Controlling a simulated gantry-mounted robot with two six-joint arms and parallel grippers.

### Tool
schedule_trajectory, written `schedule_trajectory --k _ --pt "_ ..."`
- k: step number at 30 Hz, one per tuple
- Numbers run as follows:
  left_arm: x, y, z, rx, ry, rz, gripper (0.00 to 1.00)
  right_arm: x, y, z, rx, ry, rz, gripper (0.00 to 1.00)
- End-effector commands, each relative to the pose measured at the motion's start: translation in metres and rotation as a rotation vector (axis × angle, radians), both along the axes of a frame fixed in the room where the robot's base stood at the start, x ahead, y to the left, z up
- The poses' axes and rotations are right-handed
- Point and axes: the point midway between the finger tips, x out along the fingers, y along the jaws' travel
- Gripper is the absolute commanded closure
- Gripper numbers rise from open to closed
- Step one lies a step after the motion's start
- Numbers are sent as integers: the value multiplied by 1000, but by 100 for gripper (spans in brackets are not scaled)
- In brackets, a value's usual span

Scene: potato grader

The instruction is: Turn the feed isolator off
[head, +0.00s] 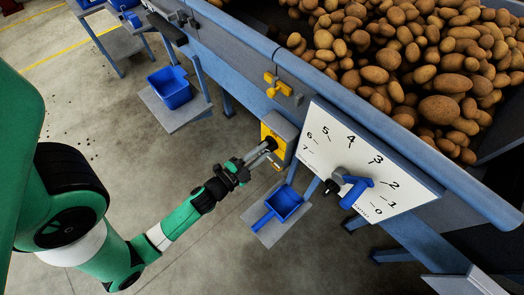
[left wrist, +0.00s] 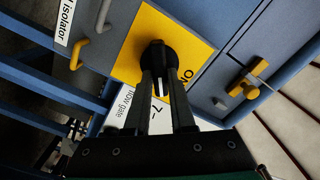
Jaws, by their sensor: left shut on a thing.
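The feed isolator is a grey box with a yellow plate (head: 273,127) on the side of the grader. In the left wrist view its yellow plate (left wrist: 197,50) carries a round black knob (left wrist: 157,56) and the word ON at the right. A white mark shows on the knob between the fingers. My left gripper (head: 270,148) reaches the plate from the lower left; in the left wrist view its two fingers (left wrist: 159,85) are closed on the knob from both sides. Part of the knob is hidden by the fingers. My right gripper is not in view.
A white dial plate (head: 322,140) with numbers and a blue lever (head: 356,190) is just right of the isolator. A yellow fitting (head: 277,85) hangs above. Blue bins stand on low shelves (head: 185,112). Potatoes (head: 405,60) fill the grader. Open floor lies left.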

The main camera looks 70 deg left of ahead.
Motion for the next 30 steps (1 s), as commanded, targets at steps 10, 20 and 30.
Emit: schedule_trajectory --k 10,20,30 --pt "0 -1 -3 293 137 0 100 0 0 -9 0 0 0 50" --pt "1 -1 -4 498 233 0 100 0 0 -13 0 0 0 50" --pt "1 -1 -4 582 273 0 100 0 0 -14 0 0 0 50"
